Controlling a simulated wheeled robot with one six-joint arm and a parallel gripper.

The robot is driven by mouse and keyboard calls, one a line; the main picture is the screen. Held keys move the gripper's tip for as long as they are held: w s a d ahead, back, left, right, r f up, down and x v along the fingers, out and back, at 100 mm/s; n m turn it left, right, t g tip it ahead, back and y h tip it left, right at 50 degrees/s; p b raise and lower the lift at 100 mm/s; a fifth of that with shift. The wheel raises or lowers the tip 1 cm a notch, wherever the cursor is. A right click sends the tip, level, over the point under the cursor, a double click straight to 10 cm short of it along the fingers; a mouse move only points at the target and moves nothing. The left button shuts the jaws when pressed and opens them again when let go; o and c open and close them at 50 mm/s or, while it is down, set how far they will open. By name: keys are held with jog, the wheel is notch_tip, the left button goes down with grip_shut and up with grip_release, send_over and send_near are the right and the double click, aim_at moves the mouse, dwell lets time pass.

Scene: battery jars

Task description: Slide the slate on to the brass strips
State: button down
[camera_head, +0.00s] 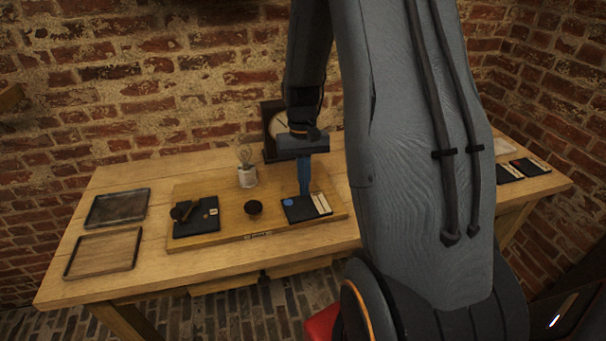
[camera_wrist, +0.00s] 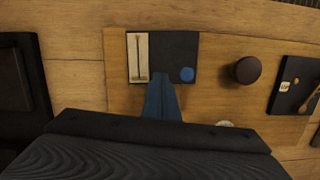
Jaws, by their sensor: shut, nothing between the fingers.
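A dark slate-coloured square (camera_head: 300,213) lies on the wooden board, with a blue disc (camera_head: 288,202) at its left and a pale panel with thin strips (camera_head: 320,203) at its right. In the wrist view the same dark square (camera_wrist: 175,50) shows, with the pale panel (camera_wrist: 138,45) at left and the blue disc (camera_wrist: 187,74) at right. My gripper (camera_head: 305,192) has its blue fingers shut and empty, pointing down at the dark square. In the wrist view my gripper (camera_wrist: 161,76) ends between panel and disc; I cannot tell whether it touches.
On the wooden board (camera_head: 230,187) stand a dark round knob (camera_head: 254,208), a jar with a bulb (camera_head: 246,175) and a dark mat (camera_head: 196,228) bearing a wooden tool. Two trays (camera_head: 117,206) (camera_head: 103,254) lie at left. More dark plates (camera_head: 508,174) lie at far right.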

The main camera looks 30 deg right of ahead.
aim_at(309, 214)
jog(key=s, duration=0.2)
jog(key=s+a+p, duration=0.1)
jog(key=s, duration=0.1)
jog(key=s+a, duration=0.1)
jog(key=s, duration=0.1)
jog(key=shift+a+r+p, duration=0.1)
jog(key=shift+a+p, duration=0.1)
jog(key=shift+p, duration=0.15)
jog(key=shift+w+d+f, duration=0.1)
jog(key=shift+w+f, duration=0.05)
jog(key=shift+f, duration=0.8)
jog(key=shift+f, duration=0.1)
jog(key=w, duration=0.1)
jog(key=w+d, duration=0.1)
jog(key=w, duration=0.1)
jog(key=w+d, duration=0.1)
jog(key=w, duration=0.1)
jog(key=shift+w+r+p, duration=0.1)
jog(key=shift+r+p, duration=0.55)
jog(key=shift+r, duration=0.15)
